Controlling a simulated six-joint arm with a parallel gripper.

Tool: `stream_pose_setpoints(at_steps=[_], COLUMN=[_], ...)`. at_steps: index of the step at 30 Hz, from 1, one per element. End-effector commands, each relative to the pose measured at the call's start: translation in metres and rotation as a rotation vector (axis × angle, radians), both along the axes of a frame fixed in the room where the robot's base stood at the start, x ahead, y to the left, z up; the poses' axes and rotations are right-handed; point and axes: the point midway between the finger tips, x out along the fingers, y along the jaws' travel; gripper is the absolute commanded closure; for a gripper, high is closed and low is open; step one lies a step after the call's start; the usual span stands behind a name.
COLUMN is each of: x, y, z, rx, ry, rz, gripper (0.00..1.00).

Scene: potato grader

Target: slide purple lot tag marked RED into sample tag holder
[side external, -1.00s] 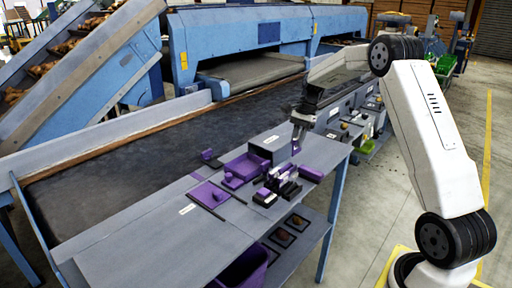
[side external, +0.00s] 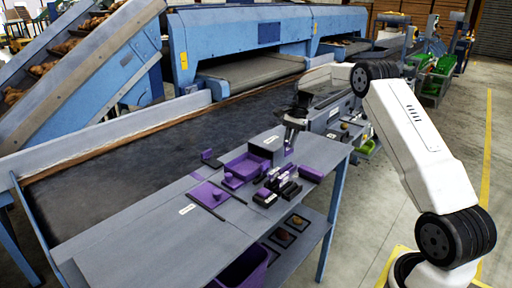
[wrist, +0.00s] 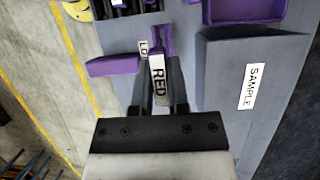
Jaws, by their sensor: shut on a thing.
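The purple lot tag (wrist: 158,45) has a white label reading RED and stands between the fingers of my gripper (wrist: 160,72) in the wrist view. My gripper (side external: 294,122) is shut on it and holds it pointing down over the far right part of the bench in the side view, where the tag (side external: 289,150) shows as a small purple strip. I cannot tell whether its lower end touches anything. A dark box-like piece (side external: 262,152) stands just left of the tag. A SAMPLE label (wrist: 250,86) lies right of the tag; which part is the sample tag holder is unclear.
A purple tray (side external: 247,166) sits left of the gripper. Several black and purple pieces (side external: 279,184) stand near the bench's front edge, with a purple block (side external: 311,173) beside them. The bench's near left part (side external: 150,240) is clear. A dark conveyor belt (side external: 130,165) runs behind.

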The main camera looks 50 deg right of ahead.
Motion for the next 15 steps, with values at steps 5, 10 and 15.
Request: stream_pose_setpoints(at_steps=[5, 10, 15], x=[0.000, 0.000, 0.000], y=[0.000, 0.000, 0.000], z=[-0.012, -0.026, -0.037], rx=[0.002, 0.002, 0.001], ry=[0.002, 0.001, 0.001], rz=[0.000, -0.001, -0.001], gripper=[1.00, 1.00, 1.00])
